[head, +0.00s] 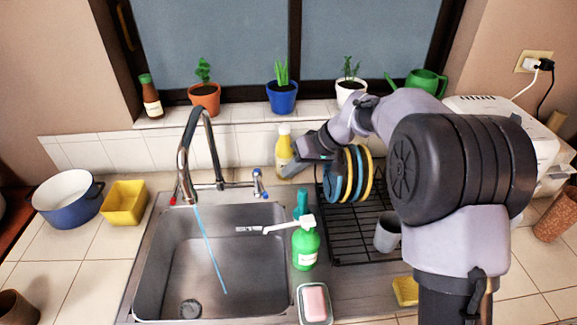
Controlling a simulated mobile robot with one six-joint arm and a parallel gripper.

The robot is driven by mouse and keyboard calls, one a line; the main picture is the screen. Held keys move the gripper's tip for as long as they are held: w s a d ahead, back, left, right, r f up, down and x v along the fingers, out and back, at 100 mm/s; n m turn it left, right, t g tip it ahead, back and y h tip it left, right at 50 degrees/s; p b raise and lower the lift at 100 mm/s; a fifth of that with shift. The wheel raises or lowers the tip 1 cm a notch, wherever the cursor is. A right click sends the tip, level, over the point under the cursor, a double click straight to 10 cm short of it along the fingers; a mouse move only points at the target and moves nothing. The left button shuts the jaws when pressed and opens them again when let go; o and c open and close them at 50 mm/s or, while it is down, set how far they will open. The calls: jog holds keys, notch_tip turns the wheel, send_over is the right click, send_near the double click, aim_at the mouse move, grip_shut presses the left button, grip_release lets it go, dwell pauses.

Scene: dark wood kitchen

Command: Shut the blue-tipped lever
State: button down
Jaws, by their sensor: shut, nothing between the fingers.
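The chrome faucet (184,155) stands behind the sink, and a thin blue stream of water (210,250) falls from its spout into the basin. The blue-tipped lever (259,183) is at the right end of the faucet's crossbar. A red-tipped lever (173,200) is at the left end. My gripper (288,170) is shut and empty, reaching in from the right. It is a short way right of the blue-tipped lever, with a visible gap between them. It overlaps the lower part of a yellow bottle in the picture; whether they touch I cannot tell.
The yellow bottle (283,141) stands behind my gripper. A dish rack (350,235) with colored plates (349,174) and a grey cup (387,232) is to the right. A green soap dispenser (305,248) stands at the sink's right edge. Potted plants line the windowsill.

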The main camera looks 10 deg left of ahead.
aim_at(264, 189)
jog(key=s+b+x, duration=0.1)
jog(key=b+x, duration=0.1)
jog(key=x, duration=0.6)
jog(key=shift+w, duration=0.5)
jog(key=shift+f, duration=0.1)
jog(key=shift+s+a+f+b, duration=0.15)
jog(key=shift+s+a+b, duration=0.7)
jog(key=shift+b, duration=0.35)
jog(key=shift+r, duration=0.2)
